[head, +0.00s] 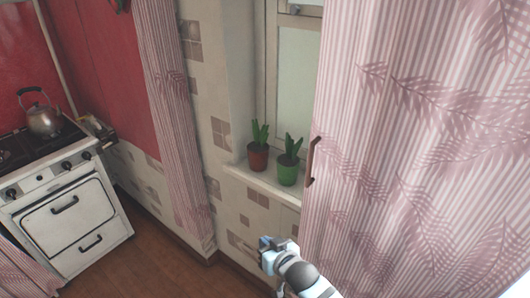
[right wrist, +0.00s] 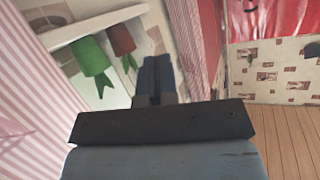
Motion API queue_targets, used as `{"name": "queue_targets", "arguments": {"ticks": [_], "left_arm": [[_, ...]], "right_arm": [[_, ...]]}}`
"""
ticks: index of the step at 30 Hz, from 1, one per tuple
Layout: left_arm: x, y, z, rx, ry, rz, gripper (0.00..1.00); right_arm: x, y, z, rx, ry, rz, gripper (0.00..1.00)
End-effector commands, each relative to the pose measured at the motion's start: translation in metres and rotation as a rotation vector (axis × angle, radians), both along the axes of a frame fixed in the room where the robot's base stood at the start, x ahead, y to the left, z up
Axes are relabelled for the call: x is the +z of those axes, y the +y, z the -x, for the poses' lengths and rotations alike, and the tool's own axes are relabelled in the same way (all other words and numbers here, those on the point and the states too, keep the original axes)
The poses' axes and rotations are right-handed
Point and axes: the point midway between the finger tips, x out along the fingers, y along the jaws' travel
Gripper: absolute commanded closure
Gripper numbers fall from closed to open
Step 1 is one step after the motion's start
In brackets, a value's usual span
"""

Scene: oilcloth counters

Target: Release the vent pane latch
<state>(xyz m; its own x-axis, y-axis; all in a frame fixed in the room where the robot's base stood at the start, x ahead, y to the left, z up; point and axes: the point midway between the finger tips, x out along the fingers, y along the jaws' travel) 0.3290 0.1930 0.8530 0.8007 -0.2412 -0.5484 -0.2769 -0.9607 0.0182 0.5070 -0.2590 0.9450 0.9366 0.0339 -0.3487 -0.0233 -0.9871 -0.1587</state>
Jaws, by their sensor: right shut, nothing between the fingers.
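The window (head: 295,70) is set in a recess at the top middle of the head view. A small pale fitting (head: 293,9) shows on its frame at the upper edge; it may be the vent pane latch, but it is cut close and too small to be sure. My right gripper (head: 267,243) is low in front of the wall, below the sill and well away from that fitting. In the right wrist view its fingers (right wrist: 157,70) are together with nothing between them. My left gripper is not in view.
A red pot (head: 257,158) and a green pot (head: 288,172) with plants stand on the sill (head: 262,184). A large pink striped panel with a brown handle (head: 312,160) fills the right side. A stove (head: 68,215) with a kettle (head: 43,119) stands left. Floor between is clear.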

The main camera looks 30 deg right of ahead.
Motion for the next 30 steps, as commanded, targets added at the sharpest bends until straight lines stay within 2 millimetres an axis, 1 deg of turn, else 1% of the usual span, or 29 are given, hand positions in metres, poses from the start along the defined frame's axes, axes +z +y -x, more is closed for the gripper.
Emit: {"name": "queue_targets", "arguments": {"ticks": [1,2,3,6,9,10,12,14,30], "left_arm": [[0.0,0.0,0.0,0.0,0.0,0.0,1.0],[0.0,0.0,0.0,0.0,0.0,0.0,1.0],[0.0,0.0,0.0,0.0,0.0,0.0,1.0],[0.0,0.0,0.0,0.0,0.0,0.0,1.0],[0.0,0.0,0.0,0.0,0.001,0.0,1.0],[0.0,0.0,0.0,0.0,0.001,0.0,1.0],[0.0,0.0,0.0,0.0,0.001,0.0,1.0],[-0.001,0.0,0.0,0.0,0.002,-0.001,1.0],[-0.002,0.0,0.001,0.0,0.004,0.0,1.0]], "right_arm": [[-0.027,0.013,0.037,0.062,0.054,0.041,1.0],[-0.038,0.02,0.055,0.097,0.076,0.061,1.0],[-0.051,0.029,0.078,0.14,0.102,0.085,1.0],[-0.074,0.047,0.127,0.229,0.154,0.129,1.0],[-0.087,0.058,0.159,0.288,0.185,0.154,1.0],[-0.089,0.061,0.166,0.299,0.191,0.157,1.0],[-0.092,0.064,0.176,0.317,0.199,0.164,1.0],[-0.093,0.066,0.179,0.323,0.201,0.166,1.0],[-0.093,0.065,0.179,0.322,0.202,0.166,1.0]]}}
